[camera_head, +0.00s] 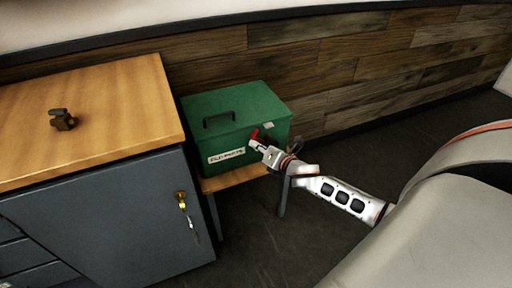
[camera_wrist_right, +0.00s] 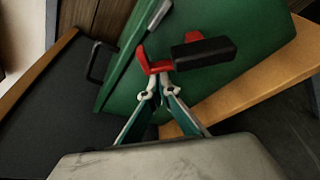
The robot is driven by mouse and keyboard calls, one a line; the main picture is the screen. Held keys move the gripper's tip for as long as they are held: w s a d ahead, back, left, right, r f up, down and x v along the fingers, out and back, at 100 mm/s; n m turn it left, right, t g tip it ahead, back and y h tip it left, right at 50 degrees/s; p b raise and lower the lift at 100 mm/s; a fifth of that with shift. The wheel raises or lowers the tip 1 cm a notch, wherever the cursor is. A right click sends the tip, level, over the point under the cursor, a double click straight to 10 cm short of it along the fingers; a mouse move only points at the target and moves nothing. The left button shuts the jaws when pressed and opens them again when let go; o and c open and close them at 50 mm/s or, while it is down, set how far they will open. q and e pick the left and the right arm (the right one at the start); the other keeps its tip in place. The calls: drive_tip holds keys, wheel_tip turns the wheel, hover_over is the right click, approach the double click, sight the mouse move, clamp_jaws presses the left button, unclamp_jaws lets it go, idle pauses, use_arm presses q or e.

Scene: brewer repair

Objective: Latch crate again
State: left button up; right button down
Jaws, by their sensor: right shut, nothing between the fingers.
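The green crate (camera_head: 196,135) stands on a low wooden stand, and its lid looks down. A red latch (camera_head: 255,133) is on the crate's side near the right front corner. In the right wrist view the red latch (camera_wrist_right: 152,64) shows close up, with a black block (camera_wrist_right: 203,52) beside it. My right gripper (camera_head: 256,146) is at the latch. Its fingertips (camera_wrist_right: 157,82) are together with nothing between them, right by the latch's red end; I cannot tell if they touch it. Whether the latch is fastened is unclear. My left gripper is out of view.
The low wooden stand (camera_head: 232,179) is beside a grey cabinet (camera_head: 130,215) with a wooden top, which holds a small dark object (camera_head: 62,120). Keys (camera_head: 182,203) hang at the cabinet's door. A plank wall (camera_head: 345,70) is behind; floor at right is clear.

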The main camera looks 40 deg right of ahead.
sight(257, 133)
drive_tip(key=r+m, duration=0.1)
drive_tip(key=d+r+m+t+y, duration=0.1)
drive_tip(key=m, duration=0.1)
drive_tip(key=shift+s+r+m, duration=0.15)
drive_tip(key=shift+r+m, duration=0.15)
drive_tip(key=m, duration=0.1)
drive_tip(key=d+r+m+t, duration=0.1)
drive_tip(key=shift+s+d+r+m+y, duration=0.1)
drive_tip(key=shift+s+r+m+y, duration=0.05)
drive_tip(key=shift+m+y, duration=0.2)
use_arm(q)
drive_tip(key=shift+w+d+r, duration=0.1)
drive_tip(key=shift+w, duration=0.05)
use_arm(e)
drive_tip(key=shift+d+r+m+t, duration=0.35)
drive_tip(key=shift+d+m+t, duration=0.05)
drive_tip(key=shift+m, duration=0.45)
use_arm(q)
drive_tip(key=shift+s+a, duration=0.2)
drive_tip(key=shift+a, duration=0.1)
use_arm(e)
drive_tip(key=shift+a, duration=0.1)
